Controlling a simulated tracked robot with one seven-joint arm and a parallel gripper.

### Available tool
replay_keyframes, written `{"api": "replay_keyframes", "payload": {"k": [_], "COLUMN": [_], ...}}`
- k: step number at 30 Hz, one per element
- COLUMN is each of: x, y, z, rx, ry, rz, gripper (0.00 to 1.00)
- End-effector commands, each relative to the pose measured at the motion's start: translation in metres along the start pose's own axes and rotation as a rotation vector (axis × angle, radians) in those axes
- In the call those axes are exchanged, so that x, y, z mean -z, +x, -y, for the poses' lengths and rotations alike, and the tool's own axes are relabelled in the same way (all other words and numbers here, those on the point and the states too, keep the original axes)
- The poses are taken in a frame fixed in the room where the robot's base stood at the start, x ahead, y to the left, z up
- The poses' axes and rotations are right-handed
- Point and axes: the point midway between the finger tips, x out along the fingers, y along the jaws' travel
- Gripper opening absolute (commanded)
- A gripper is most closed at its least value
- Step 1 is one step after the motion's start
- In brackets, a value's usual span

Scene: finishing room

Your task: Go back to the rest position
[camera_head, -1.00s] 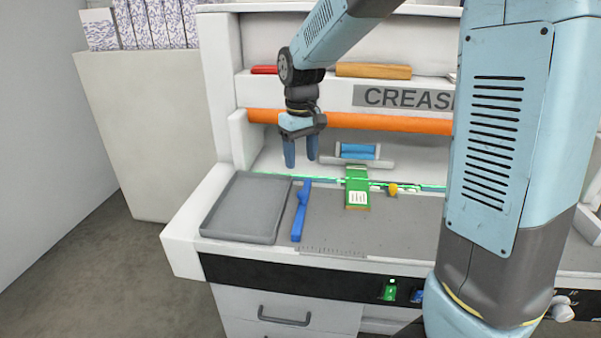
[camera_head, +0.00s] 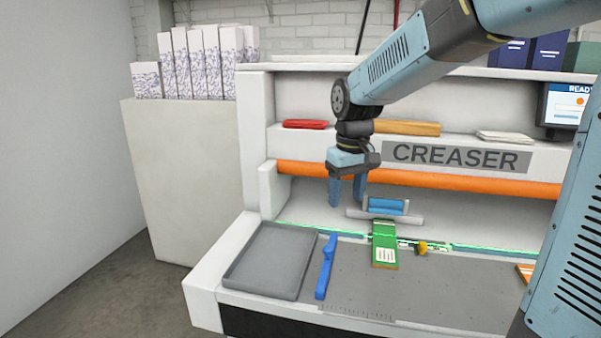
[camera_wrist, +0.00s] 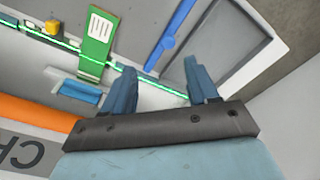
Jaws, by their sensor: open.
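My gripper (camera_head: 347,190) is open and empty. It hangs with its fingers pointing down in front of the creaser's (camera_head: 455,157) orange bar, above the grey deck (camera_head: 345,278). In the wrist view, nothing is between the two fingers of my gripper (camera_wrist: 163,85). A green card with a white label (camera_head: 384,248) lies on the deck, to the right of and below the gripper, crossing the green light line. It also shows in the wrist view (camera_wrist: 97,48).
A grey tray (camera_head: 271,262) and a blue tool (camera_head: 326,266) lie on the deck's left. A blue block (camera_head: 386,206) and a small yellow knob (camera_head: 422,248) are near the card. A red item (camera_head: 305,124) and a wooden block (camera_head: 407,128) lie on the shelf above.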

Motion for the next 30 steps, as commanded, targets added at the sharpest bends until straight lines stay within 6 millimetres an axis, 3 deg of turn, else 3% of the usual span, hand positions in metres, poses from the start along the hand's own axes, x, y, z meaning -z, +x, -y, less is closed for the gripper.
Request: {"api": "replay_keyframes", "payload": {"k": [6, 15, 24, 30], "x": [-0.053, -0.123, -0.188, -0.212], "y": [-0.029, -0.051, -0.056, -0.054], "z": [-0.017, -0.027, -0.027, -0.025], "rx": [-0.019, -0.052, -0.092, -0.111], "ry": [0.100, 0.231, 0.354, 0.404], "rz": [-0.097, -0.224, -0.343, -0.393], "gripper": [0.59, 0.59, 0.59, 0.59]}}
